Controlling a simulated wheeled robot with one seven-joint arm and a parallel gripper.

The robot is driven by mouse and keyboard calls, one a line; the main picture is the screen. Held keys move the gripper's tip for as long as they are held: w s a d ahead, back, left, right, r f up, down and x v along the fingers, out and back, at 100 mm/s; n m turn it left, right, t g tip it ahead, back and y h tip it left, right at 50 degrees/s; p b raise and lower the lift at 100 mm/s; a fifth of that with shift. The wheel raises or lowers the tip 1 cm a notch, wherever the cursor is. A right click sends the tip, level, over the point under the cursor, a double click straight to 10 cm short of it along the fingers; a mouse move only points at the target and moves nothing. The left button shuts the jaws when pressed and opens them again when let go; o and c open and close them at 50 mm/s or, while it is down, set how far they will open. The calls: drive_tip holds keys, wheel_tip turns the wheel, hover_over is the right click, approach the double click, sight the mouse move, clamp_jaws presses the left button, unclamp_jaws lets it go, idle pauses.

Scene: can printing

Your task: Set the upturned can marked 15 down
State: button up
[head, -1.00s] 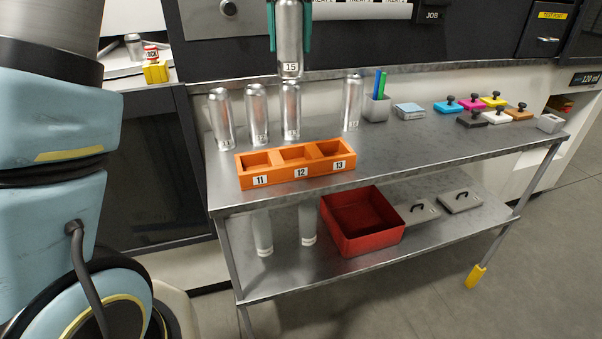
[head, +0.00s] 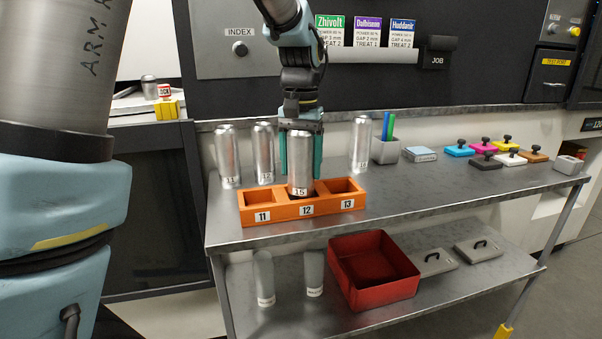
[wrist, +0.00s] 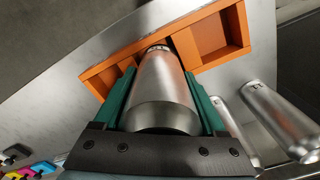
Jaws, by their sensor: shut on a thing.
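The silver can marked 15 (head: 300,160) is upright in the picture, its label near the lower end. My gripper (head: 301,174) is shut on it from above, with one green finger on each side. The can's lower end is at the middle compartment, marked 12, of the orange rack (head: 262,240). I cannot tell whether it touches the compartment floor. In the wrist view the can (wrist: 163,90) lies between the fingers (wrist: 163,98), and its far end overlaps the rack's middle compartment (wrist: 118,72). Compartments 11 and 13 look empty.
Silver cans stand behind the rack, at left (head: 228,155), near it (head: 264,150) and at right (head: 361,142). A grey pen cup (head: 385,152) and coloured stamps (head: 487,162) are farther right. A red bin (head: 372,270) is on the lower shelf. The table's front right is clear.

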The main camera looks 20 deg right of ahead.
drive_tip(key=shift+f, duration=1.05)
drive_tip(key=shift+f, duration=0.1)
drive_tip(key=o, duration=1.2)
drive_tip(key=shift+o, duration=0.2)
wheel_tip(320, 180, up, 12)
drive_tip(key=shift+r, duration=0.15)
